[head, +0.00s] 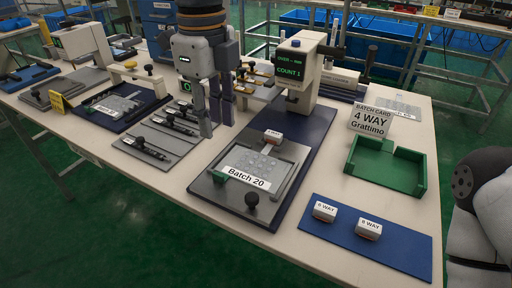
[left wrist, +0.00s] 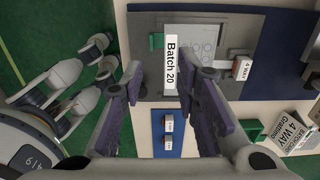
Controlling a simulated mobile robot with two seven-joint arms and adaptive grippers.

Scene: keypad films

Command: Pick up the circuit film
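A clear film with rows of pale round marks (head: 262,165) lies flat on the grey plate of the fixture labelled "Batch 20" (head: 247,180). It also shows in the left wrist view (left wrist: 198,42). My left gripper (head: 215,120) hangs above the table, left of and behind this film in the head view, with nothing in it. In the left wrist view its purple fingers (left wrist: 168,88) are wide apart. Another clear sheet (head: 393,105) lies at the back right, and another (head: 118,103) lies on the left fixture. My right gripper is not seen.
A small white-topped block (head: 273,137) sits at the plate's back edge, under the "COUNT 1" machine (head: 297,72). A green tray (head: 385,168) and "4 WAY" card (head: 371,121) stand right. Tools lie on grey plates (head: 150,148).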

